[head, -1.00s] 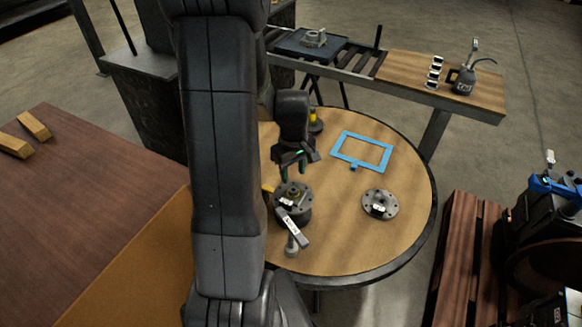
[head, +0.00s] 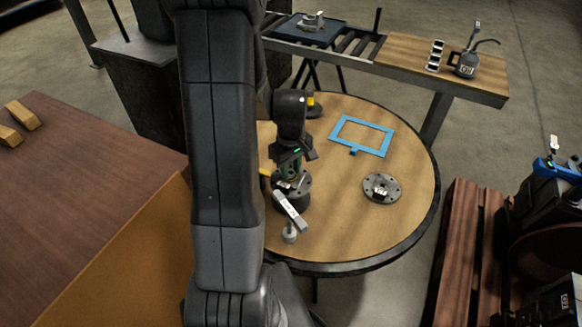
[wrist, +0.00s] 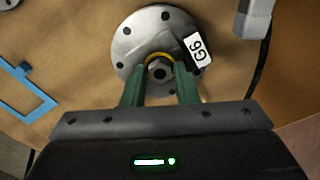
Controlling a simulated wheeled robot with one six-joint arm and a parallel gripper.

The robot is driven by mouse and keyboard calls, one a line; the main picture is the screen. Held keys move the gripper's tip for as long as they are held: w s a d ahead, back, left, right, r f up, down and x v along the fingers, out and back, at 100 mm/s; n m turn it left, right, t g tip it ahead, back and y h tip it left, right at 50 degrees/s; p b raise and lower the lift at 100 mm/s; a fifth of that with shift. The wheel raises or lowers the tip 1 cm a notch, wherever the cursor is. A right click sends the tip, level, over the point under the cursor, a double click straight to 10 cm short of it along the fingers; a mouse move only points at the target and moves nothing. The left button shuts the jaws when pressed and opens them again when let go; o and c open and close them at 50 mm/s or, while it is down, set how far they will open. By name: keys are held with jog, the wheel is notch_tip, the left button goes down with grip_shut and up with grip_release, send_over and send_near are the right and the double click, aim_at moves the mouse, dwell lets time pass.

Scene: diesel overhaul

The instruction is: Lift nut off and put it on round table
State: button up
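The nut (wrist: 159,71) is a grey hex nut with a dark bore. It sits at the middle of a round grey flanged part (wrist: 128,48) with bolt holes, above a brass-coloured ring. In the head view this flanged part (head: 293,197) stands on the round table (head: 340,222), left of its middle. My gripper (wrist: 160,72) has its two green fingers on either side of the nut, with small gaps still visible, so it looks open. In the head view my gripper (head: 291,172) is down over the flanged part and hides the nut.
The bar lies close to the flanged part. A roller bench (head: 410,79) stands behind.

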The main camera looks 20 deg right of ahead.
grip_shut()
jog(key=shift+r+p, duration=1.8)
jog(key=shift+r, duration=0.75)
